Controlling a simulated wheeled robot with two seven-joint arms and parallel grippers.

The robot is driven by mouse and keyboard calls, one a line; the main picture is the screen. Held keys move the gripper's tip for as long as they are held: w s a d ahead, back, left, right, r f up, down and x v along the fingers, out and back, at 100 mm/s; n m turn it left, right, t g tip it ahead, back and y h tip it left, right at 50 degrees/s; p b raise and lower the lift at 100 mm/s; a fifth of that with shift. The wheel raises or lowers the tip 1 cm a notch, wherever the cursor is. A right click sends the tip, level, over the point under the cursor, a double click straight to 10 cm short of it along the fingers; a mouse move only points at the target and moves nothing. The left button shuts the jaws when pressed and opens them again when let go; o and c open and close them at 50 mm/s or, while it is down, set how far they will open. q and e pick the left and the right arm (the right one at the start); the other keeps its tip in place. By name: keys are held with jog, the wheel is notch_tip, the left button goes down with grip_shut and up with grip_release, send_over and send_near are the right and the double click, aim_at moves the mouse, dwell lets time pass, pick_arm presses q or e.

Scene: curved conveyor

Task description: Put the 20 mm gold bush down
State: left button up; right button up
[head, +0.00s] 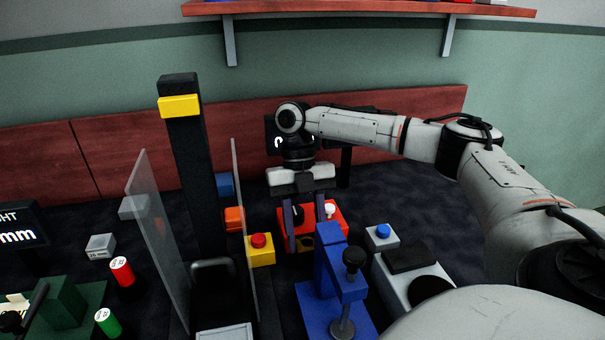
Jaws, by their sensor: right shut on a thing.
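My right gripper (304,242) reaches in from the right and points down at a red block (338,224) behind the blue press. Its two dark fingers are shut on a small gold-brown piece, the gold bush (306,243), low at the red block. The bush is small and partly hidden by the fingers. I cannot tell whether it touches the block. My left gripper is not in view.
A blue press (327,270) with a black knob stands just in front. A yellow box (260,253) with a red button is to the left. Clear panels (159,240) flank a black post (188,165). A grey device (382,238) with a blue button stands right.

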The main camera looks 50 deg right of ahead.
aim_at(306, 246)
jog(key=shift+f, duration=1.9)
jog(key=o, duration=1.2)
jog(key=shift+f, duration=0.1)
